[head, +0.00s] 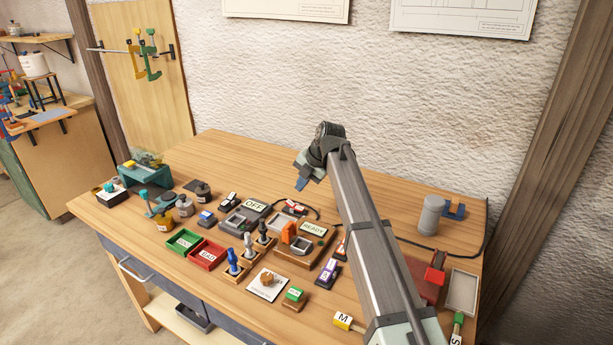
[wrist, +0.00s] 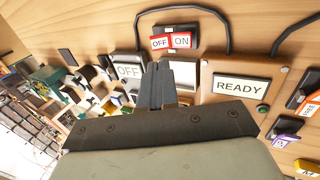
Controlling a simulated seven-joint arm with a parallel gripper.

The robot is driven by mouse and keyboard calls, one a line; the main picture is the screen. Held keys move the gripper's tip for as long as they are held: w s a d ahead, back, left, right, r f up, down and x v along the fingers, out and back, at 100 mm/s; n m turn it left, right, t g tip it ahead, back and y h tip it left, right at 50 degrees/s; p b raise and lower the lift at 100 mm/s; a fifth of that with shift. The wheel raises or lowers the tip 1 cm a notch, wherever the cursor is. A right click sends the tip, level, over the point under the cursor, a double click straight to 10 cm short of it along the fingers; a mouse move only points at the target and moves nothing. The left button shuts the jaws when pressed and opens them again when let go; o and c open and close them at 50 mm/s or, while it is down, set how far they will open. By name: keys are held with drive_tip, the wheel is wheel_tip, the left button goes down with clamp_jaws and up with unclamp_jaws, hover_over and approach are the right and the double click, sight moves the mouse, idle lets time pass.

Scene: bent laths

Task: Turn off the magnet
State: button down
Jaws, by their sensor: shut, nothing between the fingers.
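A grey unit with a display reading OFF (wrist: 128,71) stands left of my fingers in the wrist view and also shows in the head view (head: 254,205). My gripper (wrist: 170,66) is shut and empty, its fingertips just below the switch in the wrist view. In the head view my gripper (head: 302,184) is above the table. No label names the magnet.
A brown panel with a READY display (wrist: 241,87) stands right of my fingers. Red and green trays (head: 207,254), bottles and stamps crowd the table's left and front. The table (head: 240,155) is clear towards the wall.

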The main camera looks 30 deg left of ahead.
sight(291, 203)
drive_tip(key=x, duration=0.7)
drive_tip(key=shift+a+f, duration=0.1)
drive_tip(key=shift+f, duration=0.1)
drive_tip(key=shift+a+f+h, duration=0.15)
drive_tip(key=shift+a+h, duration=0.15)
drive_tip(key=shift+d+f, duration=0.1)
drive_tip(key=shift+d, duration=0.1)
